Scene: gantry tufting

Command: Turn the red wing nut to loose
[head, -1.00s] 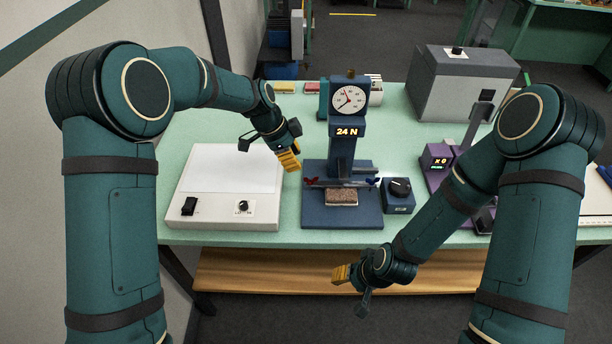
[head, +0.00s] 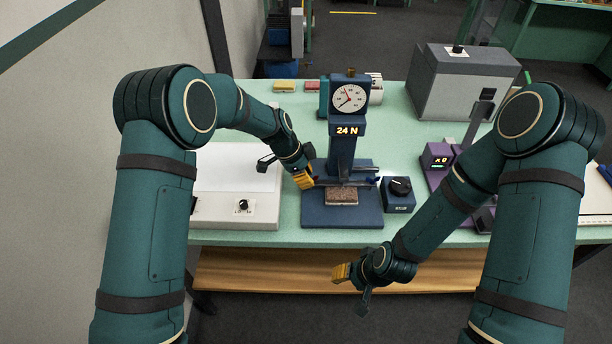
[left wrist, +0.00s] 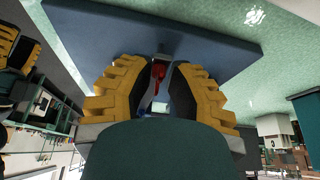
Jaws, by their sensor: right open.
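The red wing nut (left wrist: 158,76) shows in the left wrist view between the two yellow fingers of my left gripper (left wrist: 160,80), with a gap on each side. In the head view it is mostly hidden by my left gripper (head: 304,179), which is at the left end of the clamp bar on the blue test stand (head: 365,215). The left fingers are apart and do not visibly grip the nut. The blue wing nut (head: 377,180) is at the bar's right end. A brown sample (head: 341,197) lies under the bar. My right gripper (head: 342,273) is open and empty, in front of the table's edge.
The stand carries a dial gauge (head: 348,97) and a display reading 24 N (head: 347,131). A blue knob box (head: 399,195) stands to its right. A white panel box (head: 225,220) is on the left, close to my left arm. A purple device (head: 437,160) stands farther right.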

